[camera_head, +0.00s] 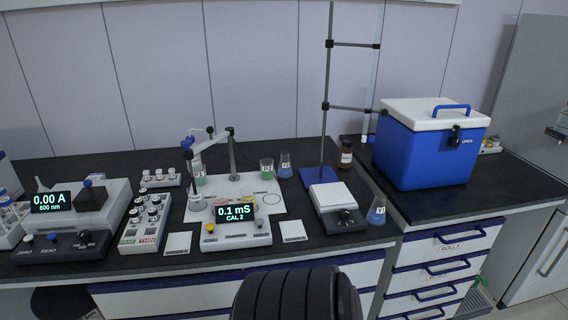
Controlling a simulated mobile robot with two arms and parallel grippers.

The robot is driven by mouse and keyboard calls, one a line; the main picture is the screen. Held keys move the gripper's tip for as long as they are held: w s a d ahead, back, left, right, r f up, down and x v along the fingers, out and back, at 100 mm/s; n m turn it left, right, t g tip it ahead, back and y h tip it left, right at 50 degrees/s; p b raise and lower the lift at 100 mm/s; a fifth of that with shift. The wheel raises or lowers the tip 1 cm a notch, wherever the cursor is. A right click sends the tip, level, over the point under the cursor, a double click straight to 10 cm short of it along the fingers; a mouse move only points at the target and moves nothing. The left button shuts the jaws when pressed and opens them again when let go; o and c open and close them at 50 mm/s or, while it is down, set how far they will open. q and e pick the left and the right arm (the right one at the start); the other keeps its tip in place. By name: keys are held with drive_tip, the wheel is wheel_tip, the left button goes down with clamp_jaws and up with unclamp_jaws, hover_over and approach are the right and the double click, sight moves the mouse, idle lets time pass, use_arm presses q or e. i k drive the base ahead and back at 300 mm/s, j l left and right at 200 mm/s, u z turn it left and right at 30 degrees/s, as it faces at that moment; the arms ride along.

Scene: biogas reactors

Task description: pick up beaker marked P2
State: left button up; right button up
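Two small beakers with green liquid stand at the back of the bench near the white meter station: one (200,176) on the left beside the jointed arm, one (266,169) to the right of the grey post. Each has a small white label, but the marks are too small to read, so I cannot tell which is P2. Neither of my grippers is in view. A black ribbed part of my own body shows at the bottom centre.
A blue-liquid flask (286,165) stands right beside the right-hand beaker; another flask (377,211) is near the front edge. A meter (235,228) reads 0.1 mS. A stand (327,100), balance (336,206), vial rack (146,220) and blue cool box (425,150) crowd the bench.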

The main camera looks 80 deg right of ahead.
sight(267, 172)
drive_tip(key=z, duration=2.25)
drive_tip(key=i+l+u, duration=0.4)
